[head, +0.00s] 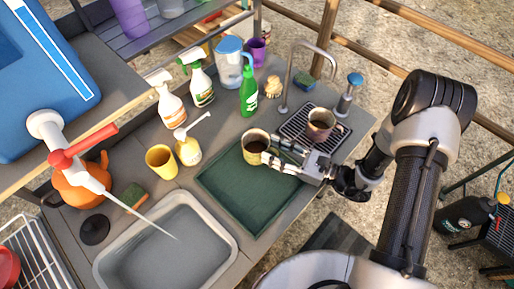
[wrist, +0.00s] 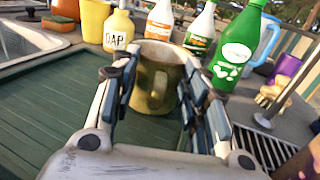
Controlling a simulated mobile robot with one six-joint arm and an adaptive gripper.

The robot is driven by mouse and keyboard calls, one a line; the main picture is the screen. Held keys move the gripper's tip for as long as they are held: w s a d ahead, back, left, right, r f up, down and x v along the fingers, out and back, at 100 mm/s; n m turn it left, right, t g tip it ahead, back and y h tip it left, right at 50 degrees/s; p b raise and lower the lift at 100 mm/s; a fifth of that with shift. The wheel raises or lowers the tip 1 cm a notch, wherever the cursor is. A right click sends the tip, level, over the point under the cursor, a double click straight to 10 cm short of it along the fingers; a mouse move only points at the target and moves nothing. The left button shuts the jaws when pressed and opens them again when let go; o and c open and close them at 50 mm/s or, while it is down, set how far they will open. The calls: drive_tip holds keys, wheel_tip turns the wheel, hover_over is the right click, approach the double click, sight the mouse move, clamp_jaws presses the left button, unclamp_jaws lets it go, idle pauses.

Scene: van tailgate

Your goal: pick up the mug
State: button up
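An olive-brown mug (head: 254,151) stands upright near the back edge of the green mat (head: 236,203), with a dark inside. In the wrist view my gripper (wrist: 155,95) is open, with one finger on each side of the mug. The fingers hide its lower side edges, so I cannot tell whether they touch it. A second brownish mug (head: 321,124) stands on the drip rack to the right.
A green bottle (head: 249,92), white spray bottles (head: 170,105), a soap dispenser (head: 187,149) and a yellow cup (head: 161,161) stand behind and left of the mat. A sink (head: 165,248) is at front left. A tap (head: 302,75) rises behind the drip rack (head: 300,122). The mat's front is clear.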

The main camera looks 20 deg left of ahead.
clamp_jaws()
drive_tip(key=shift+r, duration=0.1)
idle(0.7)
